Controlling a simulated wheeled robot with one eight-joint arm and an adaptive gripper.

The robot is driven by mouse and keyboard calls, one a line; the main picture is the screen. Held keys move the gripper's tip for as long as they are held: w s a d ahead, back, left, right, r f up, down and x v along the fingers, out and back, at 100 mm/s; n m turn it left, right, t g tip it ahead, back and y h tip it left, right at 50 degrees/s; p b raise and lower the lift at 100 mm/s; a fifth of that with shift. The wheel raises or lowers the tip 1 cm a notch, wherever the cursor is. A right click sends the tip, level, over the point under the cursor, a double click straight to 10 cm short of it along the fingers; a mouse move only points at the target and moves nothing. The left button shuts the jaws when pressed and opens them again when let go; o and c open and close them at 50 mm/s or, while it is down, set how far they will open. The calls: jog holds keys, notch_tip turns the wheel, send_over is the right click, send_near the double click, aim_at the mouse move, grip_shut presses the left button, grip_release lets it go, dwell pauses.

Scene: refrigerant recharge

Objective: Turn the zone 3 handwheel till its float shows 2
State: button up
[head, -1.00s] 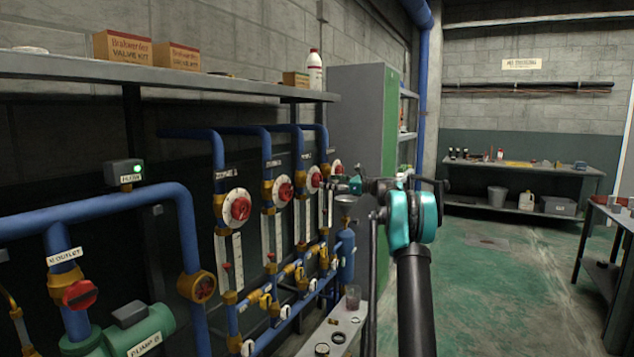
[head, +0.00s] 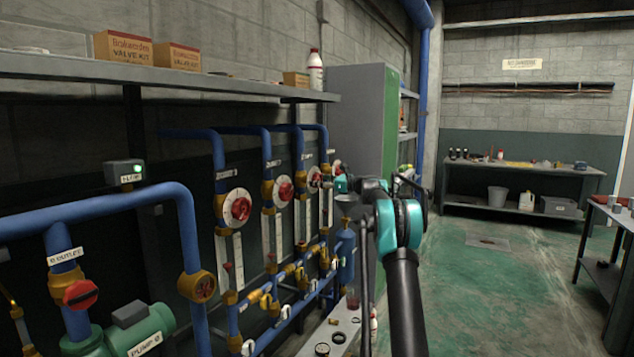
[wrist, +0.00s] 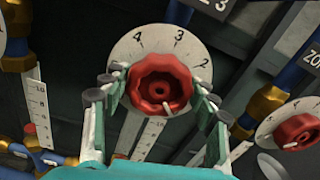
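The zone 3 handwheel (wrist: 160,84) is red and lobed, in front of a white dial (wrist: 133,46) whose visible figures are 4, 3 and 2. A pale pointer mark shows at the wheel's lower right. The label above ends in 3. My gripper (wrist: 156,100) is open, with one finger at each side of the wheel; I cannot tell whether the pads touch it.
Another red handwheel (wrist: 296,132) is close on the right in the wrist view. A gauge strip (wrist: 39,110) stands at left. Blue pipes (head: 205,134) and a low bench (head: 318,342) lie near my arm.

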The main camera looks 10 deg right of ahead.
jog(key=c, duration=0.5)
jog(key=shift+n, duration=0.3)
jog(key=n, duration=1)
jog(key=shift+s+f+n, duration=0.1)
jog(key=shift+n, duration=0.2)
jog(key=n, duration=0.6)
jog(key=shift+f, duration=0.1)
jog(key=n, duration=0.6)
jog(key=shift+f+n, duration=0.1)
jog(key=shift+n, duration=0.3)
